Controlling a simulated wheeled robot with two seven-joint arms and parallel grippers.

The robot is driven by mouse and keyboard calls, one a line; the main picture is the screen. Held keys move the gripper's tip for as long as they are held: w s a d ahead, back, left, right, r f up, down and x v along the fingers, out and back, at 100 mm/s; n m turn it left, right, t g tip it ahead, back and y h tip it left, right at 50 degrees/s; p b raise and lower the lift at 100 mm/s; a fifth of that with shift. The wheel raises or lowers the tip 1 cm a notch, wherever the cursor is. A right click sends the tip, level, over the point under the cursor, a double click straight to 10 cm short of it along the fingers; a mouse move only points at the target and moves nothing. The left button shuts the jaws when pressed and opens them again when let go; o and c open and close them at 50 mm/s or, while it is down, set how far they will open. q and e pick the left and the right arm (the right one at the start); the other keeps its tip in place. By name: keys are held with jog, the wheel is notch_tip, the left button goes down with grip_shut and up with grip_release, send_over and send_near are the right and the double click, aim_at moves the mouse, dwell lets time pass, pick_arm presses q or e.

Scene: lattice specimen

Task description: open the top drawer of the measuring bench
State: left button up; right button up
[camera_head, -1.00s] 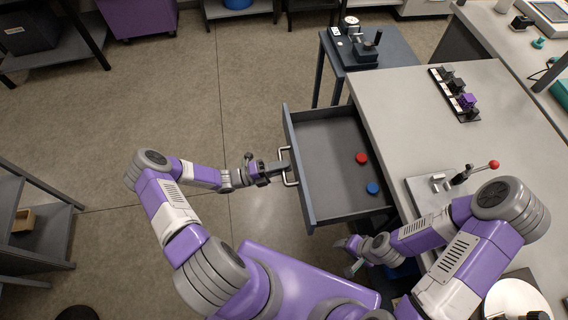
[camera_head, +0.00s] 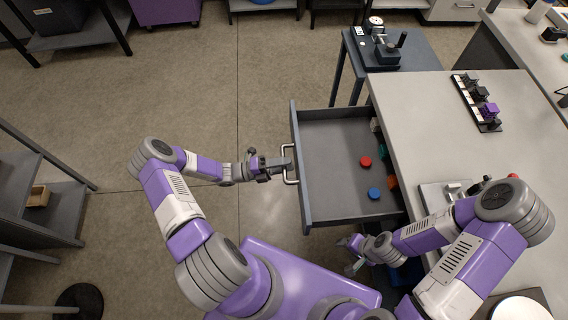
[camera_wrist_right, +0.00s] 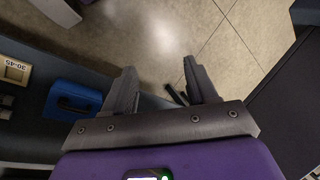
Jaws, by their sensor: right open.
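The top drawer (camera_head: 340,206) of the measuring bench (camera_head: 430,115) is pulled well out to the left in the head view. A red round piece (camera_head: 366,161) and a blue one (camera_head: 374,193) lie in it, with green and orange items partly showing at its bench end. My left gripper (camera_head: 284,166) is at the bar handle (camera_head: 291,180) on the drawer front and looks shut on it. My right gripper (camera_head: 352,254) hangs low beside the bench, near the drawer's near side; the right wrist view shows its fingers (camera_wrist_right: 160,88) apart and empty.
A small side table (camera_head: 385,75) with an instrument stands beyond the drawer. A rack of blocks (camera_head: 477,103) and a red-knobbed fixture sit on the benchtop. Shelving (camera_head: 40,210) stands at far left. The floor left of the drawer is clear.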

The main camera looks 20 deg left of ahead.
pick_arm(q)
jog(key=v, duration=0.7)
jog(key=shift+a, duration=0.3)
jog(key=shift+s, duration=0.1)
jog(key=shift+s+f, duration=0.1)
